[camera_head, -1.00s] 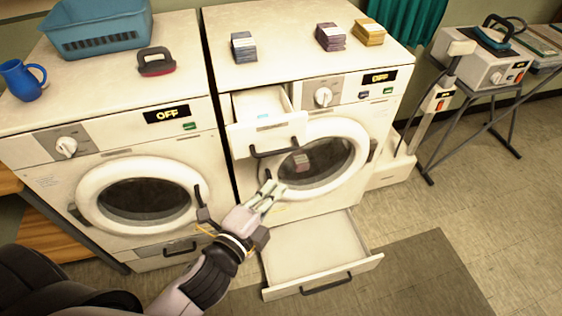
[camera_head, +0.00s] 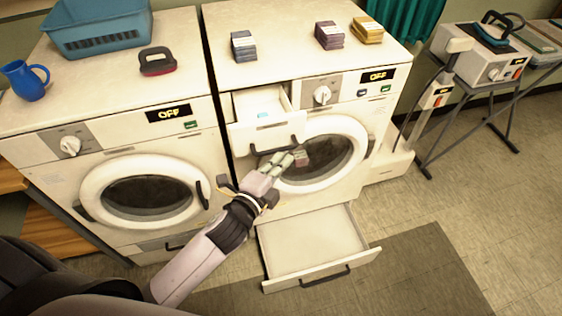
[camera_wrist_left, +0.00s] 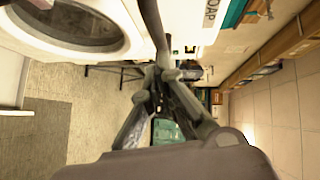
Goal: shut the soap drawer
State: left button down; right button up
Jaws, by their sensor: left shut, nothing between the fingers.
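The soap drawer (camera_head: 265,132) is pulled out of the upper left of the right washing machine, with a dark handle across its front. A light blue patch shows inside it. My left gripper (camera_head: 285,158) is shut and empty, just below the drawer handle and in front of the round door. Its fingers also show in the left wrist view (camera_wrist_left: 165,75), close to the dark handle bar. I cannot tell whether they touch it. My right gripper is not in view.
A lower drawer (camera_head: 310,245) of the same machine stands open near the floor. The round door (camera_head: 335,160) is shut. Stacked packs (camera_head: 243,46) lie on top of the machine. The left washer (camera_head: 110,130) stands beside it.

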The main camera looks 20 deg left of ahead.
pick_arm(q)
jog(key=w+a, duration=0.2)
jog(key=w, duration=0.1)
jog(key=w+a, duration=0.3)
jog(key=w, duration=0.1)
jog(key=w+a+p, duration=0.1)
jog(key=w+a, duration=0.1)
jog(key=w, duration=0.2)
jog(key=shift+a, duration=0.15)
jog(key=shift+w+a, duration=0.35)
jog(key=shift+r, duration=0.1)
